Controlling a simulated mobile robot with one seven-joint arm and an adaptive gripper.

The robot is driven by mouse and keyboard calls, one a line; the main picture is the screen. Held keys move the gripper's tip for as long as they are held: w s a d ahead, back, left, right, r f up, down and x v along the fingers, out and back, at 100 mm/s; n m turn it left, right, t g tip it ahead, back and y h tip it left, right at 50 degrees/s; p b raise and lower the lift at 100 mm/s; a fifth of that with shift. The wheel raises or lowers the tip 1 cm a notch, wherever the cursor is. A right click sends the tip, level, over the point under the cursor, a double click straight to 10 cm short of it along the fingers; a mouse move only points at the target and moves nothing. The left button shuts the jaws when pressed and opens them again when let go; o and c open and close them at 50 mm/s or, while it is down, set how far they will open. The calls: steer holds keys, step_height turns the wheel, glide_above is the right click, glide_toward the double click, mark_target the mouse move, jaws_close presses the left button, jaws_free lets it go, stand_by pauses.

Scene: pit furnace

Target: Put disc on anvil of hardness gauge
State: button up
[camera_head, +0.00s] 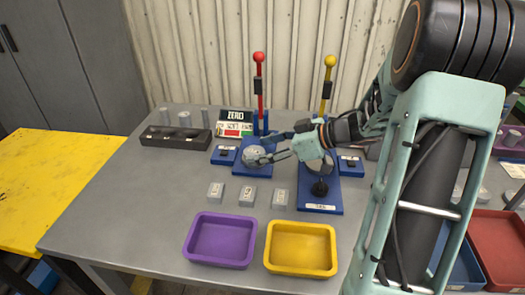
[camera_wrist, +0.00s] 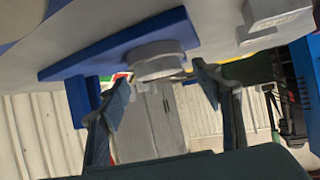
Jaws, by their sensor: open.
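A blue-based device with a red-knobbed lever (camera_head: 259,90) stands mid-table. A pale grey round piece (camera_head: 253,154) sits on its blue base (camera_head: 252,172). In the wrist view the round piece (camera_wrist: 158,62) rests against the blue plate (camera_wrist: 110,52) and looks stepped; I cannot tell disc from anvil there. My gripper (camera_head: 266,149) comes in from the right, fingers open and around or just short of the round piece. In the wrist view my gripper (camera_wrist: 160,85) is open, with a finger on each side. A second blue-based device has a yellow lever (camera_head: 328,85) and a black knob (camera_head: 320,187).
Several labelled grey blocks (camera_head: 248,195) stand in front of the devices. A purple tray (camera_head: 220,263) and a yellow tray (camera_head: 301,272) lie nearer the front edge. A black rack (camera_head: 165,141) and a ZERO sign (camera_head: 236,116) stand behind.

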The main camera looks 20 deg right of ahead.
steer(key=p+v, duration=0.2)
steer(key=v, duration=1)
steer(key=shift+w, duration=0.15)
